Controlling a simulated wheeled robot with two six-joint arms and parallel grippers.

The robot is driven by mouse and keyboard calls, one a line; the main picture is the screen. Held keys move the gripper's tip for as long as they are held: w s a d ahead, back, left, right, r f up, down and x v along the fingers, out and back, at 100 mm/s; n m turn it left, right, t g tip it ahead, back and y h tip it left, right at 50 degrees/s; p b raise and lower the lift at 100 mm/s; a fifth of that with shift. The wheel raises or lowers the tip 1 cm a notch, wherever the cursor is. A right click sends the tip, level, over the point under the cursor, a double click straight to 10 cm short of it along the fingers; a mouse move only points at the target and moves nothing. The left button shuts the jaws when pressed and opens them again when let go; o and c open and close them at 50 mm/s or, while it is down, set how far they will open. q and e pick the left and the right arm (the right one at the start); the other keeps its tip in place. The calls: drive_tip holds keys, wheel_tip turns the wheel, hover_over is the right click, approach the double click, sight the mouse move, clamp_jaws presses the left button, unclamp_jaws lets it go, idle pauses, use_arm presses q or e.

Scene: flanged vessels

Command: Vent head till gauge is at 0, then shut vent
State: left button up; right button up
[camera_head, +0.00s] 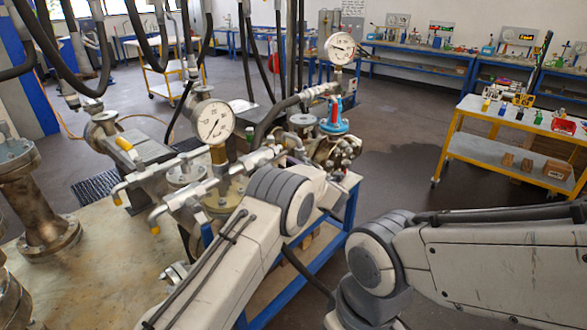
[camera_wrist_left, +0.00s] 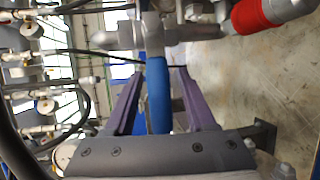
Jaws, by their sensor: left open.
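In the left wrist view my left gripper (camera_wrist_left: 159,72) is open. Its two purple fingers stand on either side of a blue handle (camera_wrist_left: 158,95), with a gap on both sides. The handle hangs from a grey metal fitting (camera_wrist_left: 150,35). In the head view my left arm hides most of its gripper near the piping. Two round white dial gauges show there: a nearer one (camera_head: 214,121) and a farther one (camera_head: 340,48); I cannot read their values. A blue and red valve part (camera_head: 334,118) sits below the farther gauge. My right gripper is out of view.
A red fitting (camera_wrist_left: 270,14) lies close to the right finger side. Pipes with yellow-tipped levers (camera_head: 118,193) crowd the left. Black hoses hang overhead. A yellow-framed cart (camera_head: 520,130) stands at right, with open floor (camera_head: 400,110) between.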

use_arm(q)
clamp_jaws()
idle(1.4)
